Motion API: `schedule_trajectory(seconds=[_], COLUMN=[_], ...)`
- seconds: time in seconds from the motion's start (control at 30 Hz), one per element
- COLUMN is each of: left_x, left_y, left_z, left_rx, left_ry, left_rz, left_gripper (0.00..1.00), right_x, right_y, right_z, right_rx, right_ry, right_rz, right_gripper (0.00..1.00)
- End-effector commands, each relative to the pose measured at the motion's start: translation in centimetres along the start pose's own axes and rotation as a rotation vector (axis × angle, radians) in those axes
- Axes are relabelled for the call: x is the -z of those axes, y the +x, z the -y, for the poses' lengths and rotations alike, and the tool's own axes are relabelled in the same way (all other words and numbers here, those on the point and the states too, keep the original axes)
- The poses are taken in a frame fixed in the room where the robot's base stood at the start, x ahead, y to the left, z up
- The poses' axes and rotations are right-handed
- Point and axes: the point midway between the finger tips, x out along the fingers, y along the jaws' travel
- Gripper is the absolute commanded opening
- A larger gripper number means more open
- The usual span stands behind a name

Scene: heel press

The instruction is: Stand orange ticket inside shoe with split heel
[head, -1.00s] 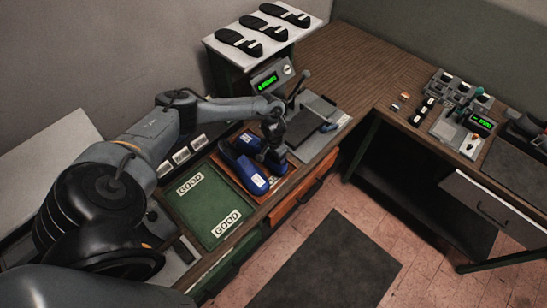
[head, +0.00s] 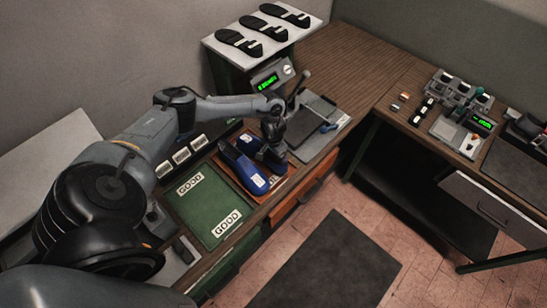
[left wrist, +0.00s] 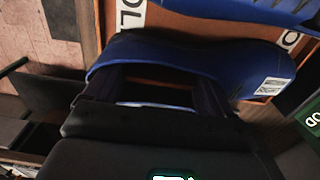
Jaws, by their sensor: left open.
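A pair of blue shoes lies on an orange-brown mat (left wrist: 185,22) on the bench. One shoe (head: 240,166) is on the left, its label showing at the end nearest me. The other (head: 251,143) is partly hidden behind my left gripper (head: 271,161). In the left wrist view, the open jaws (left wrist: 158,95) are at a blue shoe (left wrist: 165,52) whose side label reads RIGHT. Nothing is visibly held, and I cannot tell whether the fingers touch the shoe. I cannot make out a split heel or surely pick out an orange ticket. My right gripper is not in view.
A green GOOD mat (head: 208,203) lies left of the shoes. A machine with a green display (head: 268,83) and a grey plate (head: 316,122) stand behind and right. Black soles (head: 262,32) lie on a raised shelf. Devices crowd the right bench; its near-left top is clear.

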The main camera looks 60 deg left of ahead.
Motion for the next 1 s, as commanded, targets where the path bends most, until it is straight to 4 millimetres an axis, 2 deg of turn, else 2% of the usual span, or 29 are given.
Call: schedule_trajectory(seconds=[0.3,0.5,0.67,0.73,0.77,0.87,0.97,1.0], left_x=[0.1,0.1,0.0,0.0,-0.1,-0.3,-1.2,-1.9], left_y=[-5.8,-8.9,-10.3,-10.1,-9.9,-8.3,-6.1,-5.3], left_z=[0.0,0.0,-0.2,-1.1,-1.8,-5.5,-11.8,-15.0], left_rx=[0.0,-0.001,-0.002,-0.008,-0.013,-0.037,-0.084,-0.109], left_ry=[0.002,0.002,0.008,0.038,0.062,0.183,0.366,0.447], left_rz=[-0.004,-0.003,-0.004,-0.012,-0.019,-0.066,-0.155,-0.204], left_gripper=[0.84,0.84,0.84,0.84,0.84,0.84,0.84,0.84], right_x=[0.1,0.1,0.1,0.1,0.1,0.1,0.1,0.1], right_y=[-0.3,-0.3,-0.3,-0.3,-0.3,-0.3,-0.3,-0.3], right_z=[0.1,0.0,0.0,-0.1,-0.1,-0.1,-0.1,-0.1], right_rx=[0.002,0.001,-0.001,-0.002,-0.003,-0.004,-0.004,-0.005], right_ry=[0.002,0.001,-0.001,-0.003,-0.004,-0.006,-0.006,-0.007], right_rz=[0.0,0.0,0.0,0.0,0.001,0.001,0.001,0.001], right_gripper=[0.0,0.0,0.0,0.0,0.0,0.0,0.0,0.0])
